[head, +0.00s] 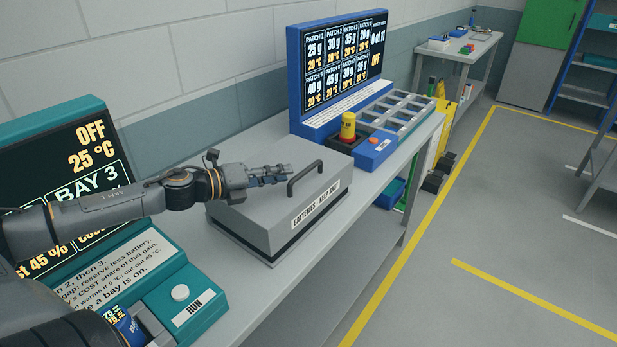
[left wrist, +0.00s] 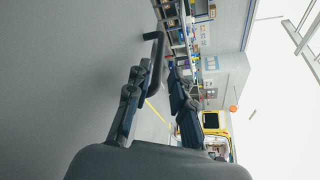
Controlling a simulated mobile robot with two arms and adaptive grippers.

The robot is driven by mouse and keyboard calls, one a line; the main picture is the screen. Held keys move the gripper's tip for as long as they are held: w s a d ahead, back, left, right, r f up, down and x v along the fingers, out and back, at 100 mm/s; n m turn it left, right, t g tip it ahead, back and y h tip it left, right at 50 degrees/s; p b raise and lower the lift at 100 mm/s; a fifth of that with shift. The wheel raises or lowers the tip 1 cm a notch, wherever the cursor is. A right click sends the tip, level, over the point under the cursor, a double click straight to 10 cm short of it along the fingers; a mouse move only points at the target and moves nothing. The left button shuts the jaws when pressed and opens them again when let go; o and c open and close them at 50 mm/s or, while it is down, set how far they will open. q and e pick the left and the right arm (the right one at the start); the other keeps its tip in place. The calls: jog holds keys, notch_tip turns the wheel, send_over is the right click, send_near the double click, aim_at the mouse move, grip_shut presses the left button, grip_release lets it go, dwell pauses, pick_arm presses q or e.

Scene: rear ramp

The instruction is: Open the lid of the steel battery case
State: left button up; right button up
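The steel battery case (head: 268,222) is a grey box on the bench in the head view, with a label on its front reading "BATTERIES - KEEP SHUT". Its lid (head: 255,205) is down. A dark bar handle (head: 306,175) stands on the lid. My left gripper (head: 284,175) is over the lid, just left of the handle, its fingers pointing at it. In the left wrist view the two fingers (left wrist: 159,75) are apart, and the handle (left wrist: 156,55) shows at or just past their tips; I cannot tell whether they touch it. My right gripper is not in view.
A teal console (head: 190,290) with a RUN button stands at the near left. Behind the case is a blue station (head: 340,75) with a screen, a slotted tray (head: 405,108) and a yellow-and-red object (head: 348,127). The floor (head: 450,220) to the right is clear.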

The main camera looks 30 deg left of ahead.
aim_at(308, 169)
pick_arm(q)
jog(key=shift+w+f, duration=0.1)
jog(key=shift+w, duration=0.25)
jog(key=shift+w+d, duration=0.15)
jog(key=shift+w, duration=0.1)
jog(key=shift+x, duration=0.9)
jog(key=shift+w, duration=0.15)
jog(key=shift+w+d+p, duration=0.3)
jog(key=shift+w+p, duration=0.35)
jog(key=shift+p, duration=0.2)
jog(key=shift+w+d+f+p, duration=0.1)
jog(key=shift+w+d+p, duration=0.25)
jog(key=shift+w, duration=0.1)
jog(key=shift+w+d+f+p, duration=0.1)
jog(key=shift+w+p, duration=0.25)
jog(key=shift+w, duration=0.05)
jog(key=shift+f+p+x, duration=0.2)
jog(key=shift+p+x, duration=0.15)
jog(key=shift+x, duration=0.6)
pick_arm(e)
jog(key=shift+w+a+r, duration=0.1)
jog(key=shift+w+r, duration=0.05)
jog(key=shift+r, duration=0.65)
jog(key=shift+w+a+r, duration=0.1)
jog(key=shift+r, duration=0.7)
pick_arm(q)
jog(key=shift+s, duration=0.1)
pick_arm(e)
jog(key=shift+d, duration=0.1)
